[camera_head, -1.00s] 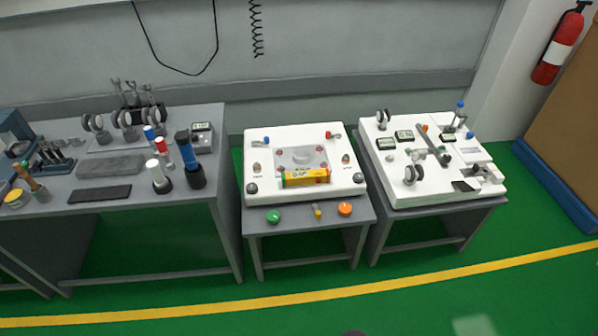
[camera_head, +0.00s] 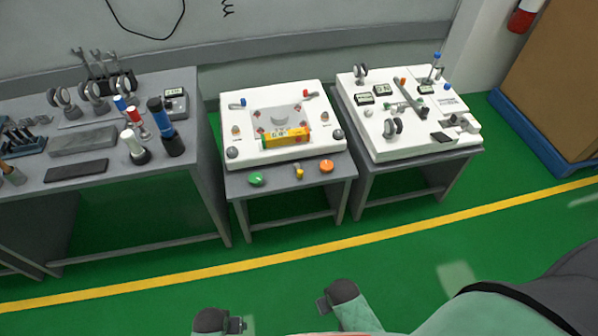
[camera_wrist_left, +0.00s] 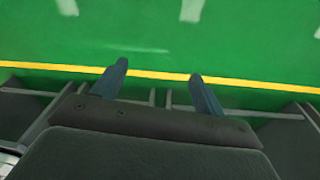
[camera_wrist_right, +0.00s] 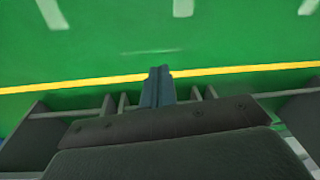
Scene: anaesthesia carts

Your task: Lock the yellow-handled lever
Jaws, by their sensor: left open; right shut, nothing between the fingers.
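A small yellow-handled lever (camera_head: 299,173) sits on the front edge of the middle grey table (camera_head: 290,190), between a green knob (camera_head: 256,179) and an orange knob (camera_head: 327,166). Its handle points toward the front; its latch detail is too small to tell. My left gripper (camera_wrist_left: 158,72) shows in the left wrist view, its two fingers apart with nothing between them. My right gripper (camera_wrist_right: 160,72) shows in the right wrist view, its fingers together and empty. Both grippers are away from the lever, over the floor side of the tables.
A white panel (camera_head: 262,97) on the middle table carries a yellow box (camera_head: 285,138), a blue-handled lever (camera_head: 238,103) and a red-handled lever (camera_head: 308,94). Tool-laden tables stand left (camera_head: 120,205) and right (camera_head: 425,163). The green floor (camera_head: 400,250) in front is clear.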

